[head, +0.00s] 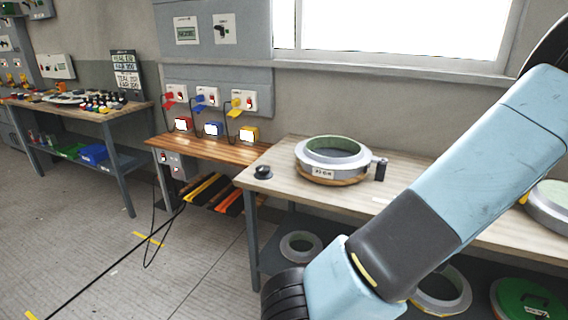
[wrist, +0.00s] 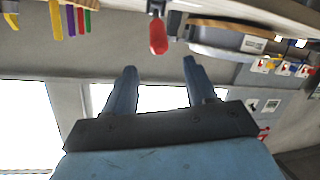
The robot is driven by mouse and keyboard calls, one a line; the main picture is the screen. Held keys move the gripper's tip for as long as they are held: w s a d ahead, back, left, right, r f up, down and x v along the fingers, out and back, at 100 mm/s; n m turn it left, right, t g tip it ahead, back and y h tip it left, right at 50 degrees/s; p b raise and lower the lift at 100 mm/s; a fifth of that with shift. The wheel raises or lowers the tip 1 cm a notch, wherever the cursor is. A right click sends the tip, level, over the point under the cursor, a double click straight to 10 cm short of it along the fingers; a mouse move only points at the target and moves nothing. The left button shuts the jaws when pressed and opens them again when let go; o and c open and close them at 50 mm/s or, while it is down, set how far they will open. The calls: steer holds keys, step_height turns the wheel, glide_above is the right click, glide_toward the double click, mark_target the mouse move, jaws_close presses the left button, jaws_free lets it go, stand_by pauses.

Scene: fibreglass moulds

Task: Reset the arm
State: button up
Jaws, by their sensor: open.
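My arm, light blue with a dark grey band, crosses the right side of the head view. My gripper's jaws are outside that view. In the wrist view my gripper (wrist: 160,80) shows two blue-grey fingers spread apart with nothing between them. A red rounded object (wrist: 158,37) shows beyond the fingertips, apart from them. The wrist picture looks tilted or upside down.
A wooden-topped table (head: 290,178) bears a ring-shaped mould (head: 332,158), a small black knob-like object (head: 263,172) and a dark cylinder (head: 381,169). A lower bench (head: 200,149) stands left of it. A cable crosses the open floor (head: 90,225).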

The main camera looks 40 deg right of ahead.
steer(key=w+a+r+n+g+y, duration=0.1)
steer(key=w+a+r+n+y, duration=0.35)
steer(key=w, duration=0.75)
steer(key=w+a+r+n+g+y, duration=0.15)
steer(key=w+a+r, duration=0.35)
steer(key=w+a, duration=0.5)
steer(key=w+a+r+y, duration=0.1)
steer(key=w+a+r, duration=0.25)
steer(key=a, duration=0.35)
steer(key=w+a+r+y, duration=0.1)
steer(key=w+a+r, duration=0.2)
steer(key=a+r, duration=0.3)
steer(key=s+a+r+y, duration=0.2)
steer(key=s+a+r, duration=0.2)
steer(key=a, duration=0.8)
steer(key=s+a+r+n+y, duration=0.1)
steer(key=s+a+r+y, duration=0.1)
steer(key=s+a, duration=0.5)
steer(key=a+r, duration=0.1)
steer(key=a, duration=0.4)
steer(key=shift+r+n+y, duration=0.3)
steer(key=shift+r+y, duration=0.05)
steer(key=shift+y, duration=0.05)
steer(key=shift+g, duration=0.25)
steer(key=shift+c, duration=0.4)
